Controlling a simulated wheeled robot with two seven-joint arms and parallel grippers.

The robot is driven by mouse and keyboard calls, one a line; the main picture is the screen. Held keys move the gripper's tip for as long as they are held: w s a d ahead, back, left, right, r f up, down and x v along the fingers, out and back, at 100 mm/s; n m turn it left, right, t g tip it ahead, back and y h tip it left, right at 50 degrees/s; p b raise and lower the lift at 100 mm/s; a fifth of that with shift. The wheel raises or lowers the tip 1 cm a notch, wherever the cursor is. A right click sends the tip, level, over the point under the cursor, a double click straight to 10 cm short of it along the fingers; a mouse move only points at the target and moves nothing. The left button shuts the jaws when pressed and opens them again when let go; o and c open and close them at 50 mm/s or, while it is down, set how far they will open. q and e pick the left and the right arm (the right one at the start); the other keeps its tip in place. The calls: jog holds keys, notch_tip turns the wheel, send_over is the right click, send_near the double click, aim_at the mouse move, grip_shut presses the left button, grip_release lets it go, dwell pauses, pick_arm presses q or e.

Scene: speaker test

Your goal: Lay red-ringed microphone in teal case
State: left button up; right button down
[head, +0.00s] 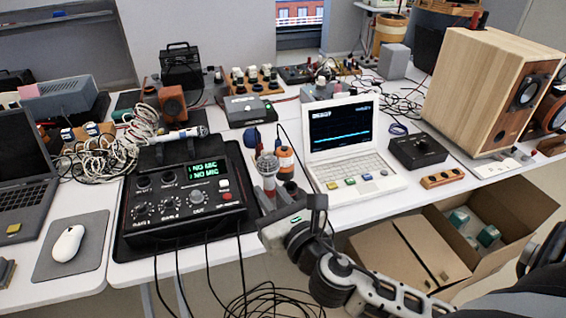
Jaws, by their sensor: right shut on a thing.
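A microphone with a grey mesh head (267,163) stands upright beside the right edge of the black mixer box. My right gripper (272,198) comes in from the lower right and is shut on its lower handle. I cannot make out a red ring clearly at this size. Another microphone (183,135) lies across the back of the mixer box, next to the coiled cable. A teal, flat case-like thing (127,102) sits at the back left, partly hidden by clutter; I cannot tell if it is open. My left gripper is not in view.
The black mixer box (190,205) reads "NO MIC". An orange-banded bottle (286,161) and a white laptop (350,150) are just right of the held microphone. A white cable coil (105,150) lies to the left. An open cardboard box (405,255) is below the table's front edge.

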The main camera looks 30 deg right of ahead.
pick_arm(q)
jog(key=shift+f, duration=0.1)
pick_arm(e)
jog(key=w+d+f+m+h, duration=0.1)
jog(key=w+d+m+h, duration=0.1)
jog(key=w+d, duration=1.1)
jog(key=shift+f+m+g+h, duration=0.2)
jog(key=shift+m+g+h, duration=0.15)
jog(key=shift+h, duration=0.55)
pick_arm(q)
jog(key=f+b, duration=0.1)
jog(key=b, duration=0.1)
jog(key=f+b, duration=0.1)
jog(key=b, duration=0.2)
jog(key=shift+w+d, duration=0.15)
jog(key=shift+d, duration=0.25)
pick_arm(e)
notch_tip(320, 180, down, 10)
jog(key=shift+r, duration=0.2)
jog(key=shift+f, duration=0.1)
